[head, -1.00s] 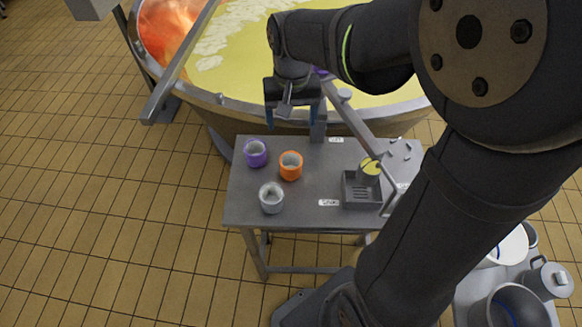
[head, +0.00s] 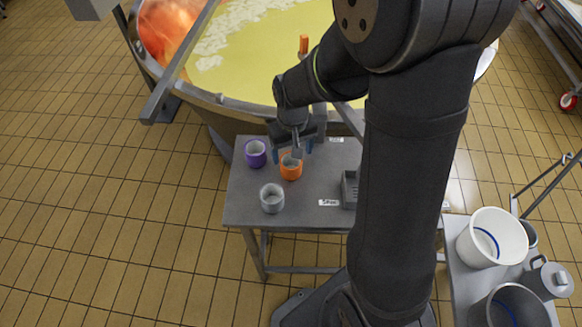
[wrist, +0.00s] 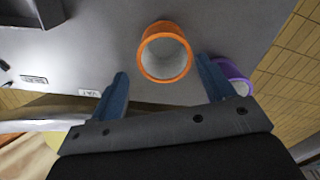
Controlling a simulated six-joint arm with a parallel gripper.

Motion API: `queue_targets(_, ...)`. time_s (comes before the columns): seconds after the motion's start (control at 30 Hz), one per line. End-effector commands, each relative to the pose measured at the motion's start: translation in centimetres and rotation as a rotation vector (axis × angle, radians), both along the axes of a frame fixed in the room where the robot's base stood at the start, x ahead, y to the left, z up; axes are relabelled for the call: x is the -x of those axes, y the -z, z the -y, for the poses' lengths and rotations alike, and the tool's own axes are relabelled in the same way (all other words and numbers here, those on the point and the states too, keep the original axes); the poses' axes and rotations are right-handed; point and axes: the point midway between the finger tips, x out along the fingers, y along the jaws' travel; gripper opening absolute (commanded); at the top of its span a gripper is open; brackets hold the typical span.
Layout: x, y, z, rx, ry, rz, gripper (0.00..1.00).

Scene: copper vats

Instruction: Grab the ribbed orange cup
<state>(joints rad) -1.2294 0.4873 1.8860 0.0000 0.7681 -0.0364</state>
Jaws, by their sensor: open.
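The ribbed orange cup (head: 291,168) stands upright on the small grey table (head: 240,205), between the purple cup and the table's middle. My gripper (head: 294,150) is above its far side, open and empty, and partly covers its rim. In the wrist view the orange cup (wrist: 165,52) shows its pale inside, ahead of the gap between the blue fingers (wrist: 166,88) and right of that gap's middle, nearer the right finger. The cup appears apart from both fingers.
A purple cup (head: 255,153) stands left of the orange one, close behind the right finger in the wrist view (wrist: 232,74). A grey cup (head: 272,198) stands nearer the front. A dark tray (head: 349,190) is to the right. The large vat (head: 240,110) rises behind the table.

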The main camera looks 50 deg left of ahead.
Motion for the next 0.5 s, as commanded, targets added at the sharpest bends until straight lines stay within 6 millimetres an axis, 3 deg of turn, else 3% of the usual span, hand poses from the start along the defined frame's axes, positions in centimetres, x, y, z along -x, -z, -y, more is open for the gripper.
queue_targets(0.5, 1.0, 5.3, 0.7, 0.001, 0.001, 0.0, 0.74)
